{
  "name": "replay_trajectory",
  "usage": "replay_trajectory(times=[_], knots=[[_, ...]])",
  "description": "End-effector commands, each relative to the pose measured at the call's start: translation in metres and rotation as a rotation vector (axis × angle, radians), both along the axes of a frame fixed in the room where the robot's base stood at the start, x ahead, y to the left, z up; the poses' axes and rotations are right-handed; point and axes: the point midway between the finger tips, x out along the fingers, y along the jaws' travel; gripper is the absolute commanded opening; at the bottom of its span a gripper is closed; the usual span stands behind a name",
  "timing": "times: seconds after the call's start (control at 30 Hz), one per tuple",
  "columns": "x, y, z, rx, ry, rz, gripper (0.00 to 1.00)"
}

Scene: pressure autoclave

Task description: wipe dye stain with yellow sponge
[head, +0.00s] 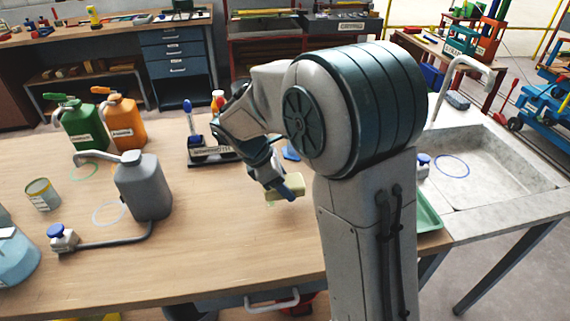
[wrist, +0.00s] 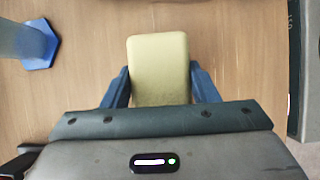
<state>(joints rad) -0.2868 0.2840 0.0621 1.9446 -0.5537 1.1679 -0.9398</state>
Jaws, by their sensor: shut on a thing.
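My gripper (head: 283,187) is shut on the yellow sponge (head: 284,190), over the middle of the wooden workbench (head: 240,250). In the wrist view the pale yellow sponge (wrist: 158,68) sits between the two blue fingers of my gripper (wrist: 160,88). In the head view the sponge is partly covered by a finger, and I cannot tell whether it touches the bench.
A grey jug (head: 145,190) with a spout, a green can (head: 82,125) and an orange can (head: 122,122) stand on the left. A dark rack (head: 212,157) is behind my gripper. A sink (head: 480,175) and a green tray (head: 430,215) are on the right. The bench front is clear.

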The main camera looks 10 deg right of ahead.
Motion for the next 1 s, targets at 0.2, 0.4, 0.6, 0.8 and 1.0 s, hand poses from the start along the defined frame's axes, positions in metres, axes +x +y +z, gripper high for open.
replay_trajectory(times=[0.2, 0.4, 0.6, 0.8, 1.0], knots=[[0.000, -0.001, 0.025, 0.000, 0.000, -0.001, 0.35], [0.000, -0.001, 0.034, 0.000, 0.000, -0.002, 0.35], [0.000, -0.001, 0.033, 0.000, -0.001, -0.002, 0.35], [0.000, -0.001, 0.033, 0.000, -0.001, -0.002, 0.35], [0.001, -0.001, 0.034, 0.000, 0.000, -0.002, 0.35]])
